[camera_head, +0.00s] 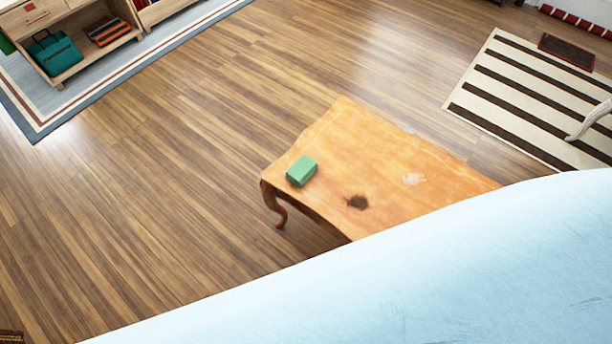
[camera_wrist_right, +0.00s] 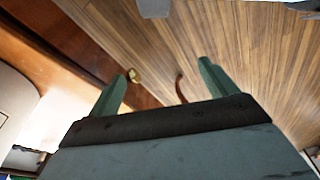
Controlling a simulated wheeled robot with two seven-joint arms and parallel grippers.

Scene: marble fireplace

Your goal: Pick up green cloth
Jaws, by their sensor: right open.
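A green block-shaped item (camera_head: 302,171), which looks like the folded green cloth, lies near the left end of an orange-brown wooden table (camera_head: 420,165) in the head view. My right gripper (camera_wrist_right: 160,82) shows only in the right wrist view. Its two green-grey fingers are wide apart with nothing between them. The green cloth cannot be made out in that view, so its distance from the gripper cannot be told. My left gripper is in neither view.
A large pale-blue surface hides the lower right of the head view. Wooden floor left of the table is clear. A striped rug (camera_head: 530,95) lies at right, a shelf unit (camera_head: 62,62) at upper left.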

